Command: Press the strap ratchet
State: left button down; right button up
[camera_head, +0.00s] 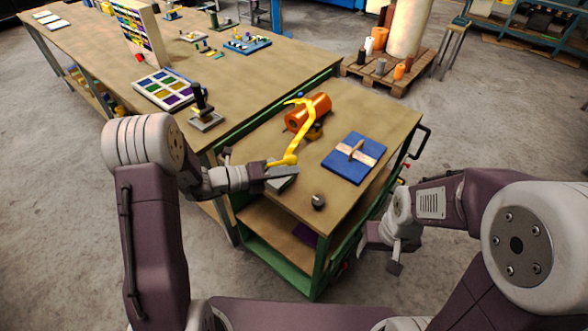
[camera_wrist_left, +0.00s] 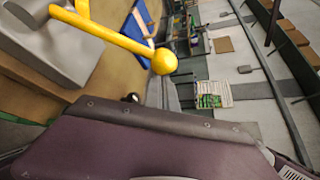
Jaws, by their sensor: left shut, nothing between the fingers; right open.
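A yellow lever (camera_head: 302,140) with a ball at its lower end stands over the cart top, and its upper end curves across an orange roll (camera_head: 312,108). I take the lever to be the ratchet's handle. My left gripper (camera_head: 292,168) is shut and empty, right by the ball end; I cannot tell whether they touch. My right gripper (camera_head: 392,255) is open and empty, beside the cart's right side, low and away from the lever.
A blue block (camera_head: 340,166) with a pale band and a wooden handle lies on the cart top (camera_head: 385,112). A dark round knob (camera_head: 318,201) sits near the front edge. A long workbench (camera_head: 110,60) with trays and a black stand (camera_head: 203,105) adjoins the cart at left.

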pick_arm(q)
jog(key=w+a+r+n+h+p, duration=0.1)
jog(key=w+a+r+n+p, duration=0.1)
jog(key=a+r+p, duration=0.1)
jog(key=shift+w+a+r+p, duration=0.3)
jog(key=shift+r+p, duration=0.25)
jog(key=shift+p, duration=0.55)
pick_arm(e)
notch_tip(320, 180, up, 6)
jog(key=shift+w+a+r, duration=0.2)
jog(key=shift+a+r, duration=0.05)
pick_arm(q)
jog(key=shift+w+r, duration=0.1)
jog(key=shift+r, duration=0.05)
pick_arm(e)
jog(key=shift+r, duration=0.1)
